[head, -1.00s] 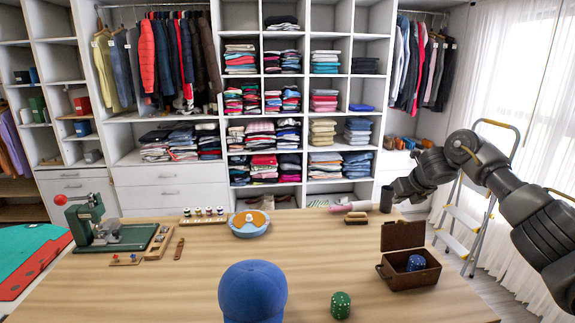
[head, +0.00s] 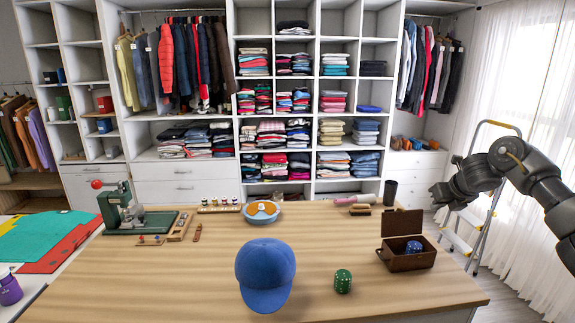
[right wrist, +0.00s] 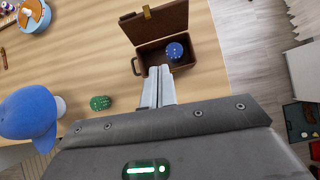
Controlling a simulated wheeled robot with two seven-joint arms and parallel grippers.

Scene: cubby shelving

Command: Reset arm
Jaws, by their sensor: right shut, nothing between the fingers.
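My right gripper (head: 438,196) is raised in the air at the right of the head view, beyond the table's right edge and apart from everything. In the right wrist view its two fingers (right wrist: 161,75) are together with nothing between them. They show in front of the open brown box (right wrist: 168,42), which stands on the table with a blue die (right wrist: 175,51) inside. The box also shows in the head view (head: 407,262). My left gripper is not in view.
On the table (head: 200,280) are a blue cap (head: 265,275), a green die (head: 343,281), a blue bowl (head: 262,213) and a green press (head: 125,212). A dark cup (head: 390,193) stands at the back. A stepladder (head: 482,215) stands right of the table, near my right arm.

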